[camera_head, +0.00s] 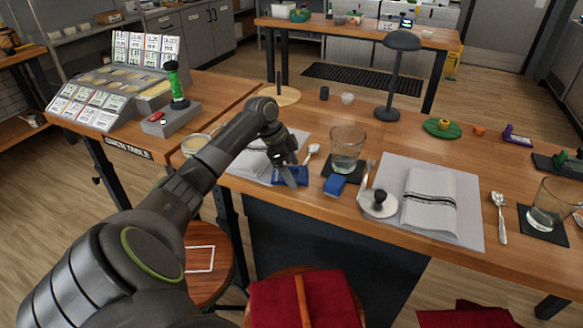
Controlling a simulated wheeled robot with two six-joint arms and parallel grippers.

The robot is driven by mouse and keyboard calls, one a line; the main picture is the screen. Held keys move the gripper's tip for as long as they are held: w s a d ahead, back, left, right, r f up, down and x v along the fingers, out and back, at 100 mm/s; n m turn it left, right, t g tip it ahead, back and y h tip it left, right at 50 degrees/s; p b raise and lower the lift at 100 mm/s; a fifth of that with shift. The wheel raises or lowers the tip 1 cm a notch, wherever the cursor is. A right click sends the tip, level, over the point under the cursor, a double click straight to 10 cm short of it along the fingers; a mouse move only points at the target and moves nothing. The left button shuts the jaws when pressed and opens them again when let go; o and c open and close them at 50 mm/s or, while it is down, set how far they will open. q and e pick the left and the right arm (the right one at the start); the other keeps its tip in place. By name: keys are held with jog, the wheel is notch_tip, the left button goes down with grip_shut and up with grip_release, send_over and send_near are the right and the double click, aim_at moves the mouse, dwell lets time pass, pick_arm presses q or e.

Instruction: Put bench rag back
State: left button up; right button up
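A blue cloth that looks like the bench rag (297,182) lies near the front edge of the wooden table, by the left placemat. My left gripper (291,173) reaches down over this cloth from the left, its fingertips at or just above it. The fingers overlap the cloth, and I cannot tell whether they grip it. A second, smaller blue item (335,186) lies just to the right, in front of a glass. My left arm hides part of the table and the left placemat. My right gripper is not in view.
A glass (347,150) stands close to the right of my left gripper. A white placemat (466,212) with a folded striped napkin (429,197) lies further right. A dark lamp (393,80) stands behind. Stools, one with a red cushion (330,300), stand in front.

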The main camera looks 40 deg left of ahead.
pick_arm(q)
jog(key=shift+r, duration=0.1)
jog(key=shift+r, duration=0.2)
jog(key=b+v, duration=0.1)
jog(key=v, duration=1)
jog(key=shift+r+b, duration=0.4)
jog(key=shift+s+f, duration=0.1)
